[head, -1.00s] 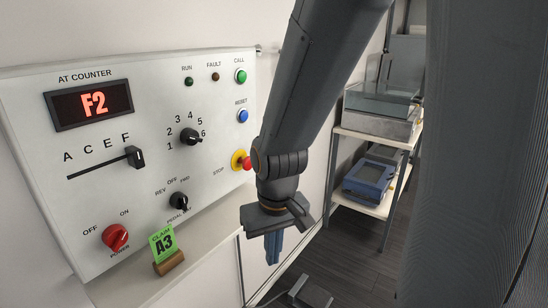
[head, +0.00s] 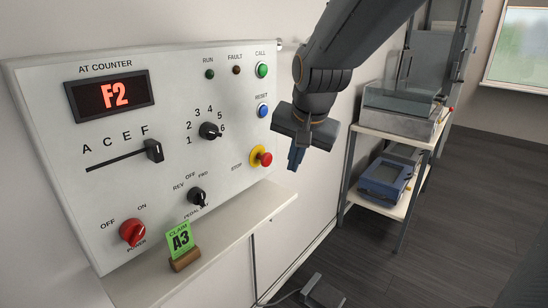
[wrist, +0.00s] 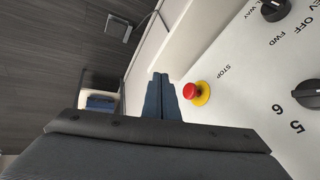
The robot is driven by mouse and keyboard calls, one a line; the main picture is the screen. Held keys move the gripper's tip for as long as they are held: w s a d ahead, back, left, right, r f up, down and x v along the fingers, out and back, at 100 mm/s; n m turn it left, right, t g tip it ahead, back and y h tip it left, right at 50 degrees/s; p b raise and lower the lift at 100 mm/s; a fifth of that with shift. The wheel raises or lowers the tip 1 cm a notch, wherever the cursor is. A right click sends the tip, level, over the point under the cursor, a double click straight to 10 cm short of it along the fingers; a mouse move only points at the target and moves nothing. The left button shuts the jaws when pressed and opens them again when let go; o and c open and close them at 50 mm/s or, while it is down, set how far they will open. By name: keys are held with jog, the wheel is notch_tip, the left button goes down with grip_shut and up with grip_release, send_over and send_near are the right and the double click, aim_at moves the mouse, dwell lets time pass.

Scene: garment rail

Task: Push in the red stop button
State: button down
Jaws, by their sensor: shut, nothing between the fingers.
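The red stop button (head: 266,159) sits on a yellow ring at the right edge of the white control panel, beside the word STOP. It stands out from the panel. My gripper (head: 293,166) is shut and empty, pointing down, to the right of the button in the head view and apart from it. In the wrist view the red button (wrist: 190,90) on its yellow ring is just right of the closed blue fingertips (wrist: 161,77). The button is in plain sight in both views.
The panel (head: 130,180) also carries a blue reset button (head: 263,111), a green call button (head: 262,70), dials, a slider and a red power knob (head: 132,232). A claim tag A3 (head: 180,240) stands on the ledge below. A shelf rack (head: 350,170) stands right of my gripper.

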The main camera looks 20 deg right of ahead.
aim_at(263, 159)
notch_tip(263, 159, up, 6)
jog(key=w+m+t, duration=0.1)
jog(key=w+m, duration=0.1)
jog(key=shift+w+d+f, duration=0.15)
jog(key=shift+w+f, duration=0.1)
jog(key=shift+w, duration=0.15)
jog(key=shift+f, duration=0.1)
jog(key=w+a+f+p, duration=0.2)
jog(key=w+f, duration=0.6)
jog(key=f, duration=0.1)
jog(key=shift+w+a+p, duration=0.15)
jog(key=shift+w+p, duration=0.1)
jog(key=shift+p, duration=0.15)
jog(key=shift+f, duration=0.1)
